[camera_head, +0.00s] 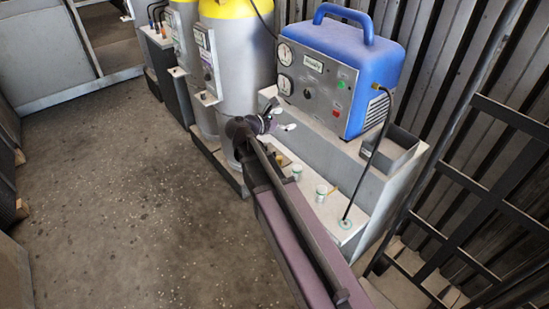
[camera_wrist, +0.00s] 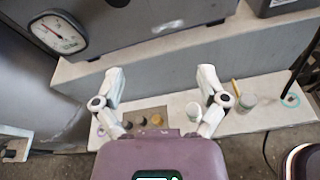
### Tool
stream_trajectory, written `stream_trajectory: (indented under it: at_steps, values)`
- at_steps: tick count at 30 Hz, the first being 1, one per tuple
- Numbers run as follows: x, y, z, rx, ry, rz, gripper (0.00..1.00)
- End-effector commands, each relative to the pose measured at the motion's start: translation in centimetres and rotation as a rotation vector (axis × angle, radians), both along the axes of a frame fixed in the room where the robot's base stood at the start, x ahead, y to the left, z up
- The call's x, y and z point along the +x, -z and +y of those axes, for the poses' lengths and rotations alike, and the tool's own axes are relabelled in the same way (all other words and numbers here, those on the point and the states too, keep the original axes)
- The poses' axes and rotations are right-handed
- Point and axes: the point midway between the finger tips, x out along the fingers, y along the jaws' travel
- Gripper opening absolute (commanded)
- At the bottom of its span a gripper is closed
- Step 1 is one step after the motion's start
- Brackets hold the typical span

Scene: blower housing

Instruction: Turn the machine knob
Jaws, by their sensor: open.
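The machine is a blue box with a handle (camera_head: 345,62) and a grey front panel. It stands on a grey ledge. Its panel carries two round gauges, a small dark knob (camera_head: 307,94), a green button and a red mark. My gripper (camera_head: 281,117) is in front of and below the panel, apart from it, with its fingers spread and nothing between them. In the wrist view my open gripper (camera_wrist: 161,82) faces the ledge front under the machine (camera_wrist: 170,40). One gauge (camera_wrist: 58,34) shows there. A dark round part at the top edge may be the knob, cut off by the frame.
Small jars (camera_head: 321,192) stand on the lower ledge (camera_head: 345,226) under my arm. A grey open tray (camera_head: 390,150) and a black cable are right of the machine. Grey cylinders with yellow tops (camera_head: 235,65) stand left. Black railings are at right; the left floor is clear.

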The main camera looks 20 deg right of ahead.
Motion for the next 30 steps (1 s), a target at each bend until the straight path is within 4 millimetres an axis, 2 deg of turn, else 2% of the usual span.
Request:
stream_trajectory:
  at_steps: [14, 30]
  values:
    - [-3.9, 1.8, 0.2, 0.365, 0.179, -0.216, 0.92]
    - [-8.1, 3.5, 2.1, 0.735, 0.464, -0.423, 0.92]
